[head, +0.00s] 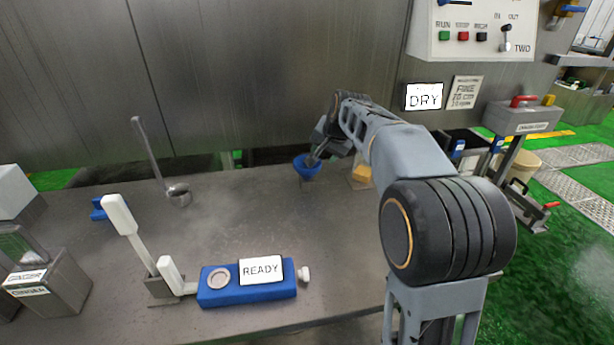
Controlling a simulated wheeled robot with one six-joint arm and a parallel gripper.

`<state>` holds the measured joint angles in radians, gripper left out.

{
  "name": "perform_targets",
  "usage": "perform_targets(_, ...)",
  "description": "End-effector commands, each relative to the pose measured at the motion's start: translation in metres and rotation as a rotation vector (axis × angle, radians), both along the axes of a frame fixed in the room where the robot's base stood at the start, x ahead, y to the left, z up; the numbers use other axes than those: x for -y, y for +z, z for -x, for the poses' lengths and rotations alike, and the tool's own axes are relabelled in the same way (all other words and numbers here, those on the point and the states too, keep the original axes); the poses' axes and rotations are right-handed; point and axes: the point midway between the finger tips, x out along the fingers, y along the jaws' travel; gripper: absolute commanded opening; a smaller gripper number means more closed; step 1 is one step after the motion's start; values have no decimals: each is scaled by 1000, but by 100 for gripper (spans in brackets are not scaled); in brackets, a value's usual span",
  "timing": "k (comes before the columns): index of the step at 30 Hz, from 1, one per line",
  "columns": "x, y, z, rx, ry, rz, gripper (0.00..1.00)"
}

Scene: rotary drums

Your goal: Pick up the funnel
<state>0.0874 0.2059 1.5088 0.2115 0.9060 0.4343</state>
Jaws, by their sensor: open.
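A small blue cup-shaped piece, which looks like the funnel (305,171), stands near the back edge of the metal table (240,215), right of its middle. My gripper (314,158) reaches down from the right to its rim. The jaws are open, with a fingertip overlapping the blue rim in the picture. I cannot tell whether the fingers touch it. The funnel's lower part is hard to make out.
A ladle (178,193) stands at the back left. A blue block with a READY sign (261,270) and white-handled levers (120,214) are at the front. A yellow block (362,174) sits right of the funnel. The table's middle is clear. A metal wall (250,70) rises behind.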

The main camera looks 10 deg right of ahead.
Motion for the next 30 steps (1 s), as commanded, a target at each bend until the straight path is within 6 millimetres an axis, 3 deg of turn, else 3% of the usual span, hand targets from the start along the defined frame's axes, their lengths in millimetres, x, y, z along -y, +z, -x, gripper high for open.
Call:
perform_targets(9, -8, -46, -28, -2, 3, 0, 46)
perform_targets(17, -10, -59, -36, 0, 3, 0, 46)
perform_targets(30, -14, -98, -63, 0, 3, 0, 46)
